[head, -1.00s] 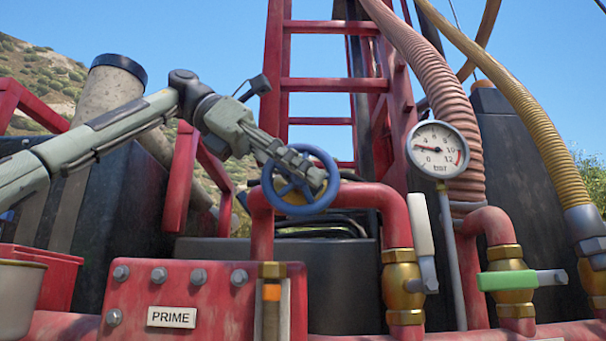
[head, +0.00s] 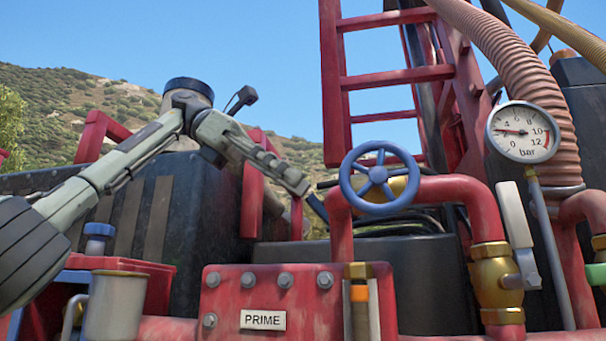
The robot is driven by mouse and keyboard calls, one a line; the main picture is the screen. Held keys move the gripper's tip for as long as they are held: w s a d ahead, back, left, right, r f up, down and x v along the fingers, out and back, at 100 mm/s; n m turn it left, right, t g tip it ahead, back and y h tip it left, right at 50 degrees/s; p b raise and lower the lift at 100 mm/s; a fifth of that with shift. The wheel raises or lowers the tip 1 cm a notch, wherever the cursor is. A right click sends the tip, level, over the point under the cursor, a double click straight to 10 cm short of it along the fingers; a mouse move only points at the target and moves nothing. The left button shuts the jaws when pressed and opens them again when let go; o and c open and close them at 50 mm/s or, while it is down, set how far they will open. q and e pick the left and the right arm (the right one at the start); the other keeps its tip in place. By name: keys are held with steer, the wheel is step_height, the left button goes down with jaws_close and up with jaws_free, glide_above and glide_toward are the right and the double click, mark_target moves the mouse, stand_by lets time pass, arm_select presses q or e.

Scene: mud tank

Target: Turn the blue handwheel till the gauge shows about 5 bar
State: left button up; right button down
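The blue handwheel (head: 379,177) stands upright on the red pipe, right of centre, with its rim and spokes in clear view. The round white gauge (head: 523,132) is at the right; its red needle points left, towards the low numbers, around 2 to 4 bar, too small to read exactly. My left gripper (head: 303,189) is to the left of the wheel, apart from it in the picture and holding nothing that I can see. Its fingers are seen side-on, so I cannot tell if they are open. My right gripper is not in view.
A red panel (head: 286,297) marked PRIME stands below. A brass valve with a pale lever (head: 512,215) is right of the wheel. A red ladder (head: 390,75) rises behind it. A metal mug (head: 116,305) and a red box are at lower left.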

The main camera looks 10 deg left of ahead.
mark_target(370, 173)
arm_select(q)
steer(key=shift+d, duration=0.1)
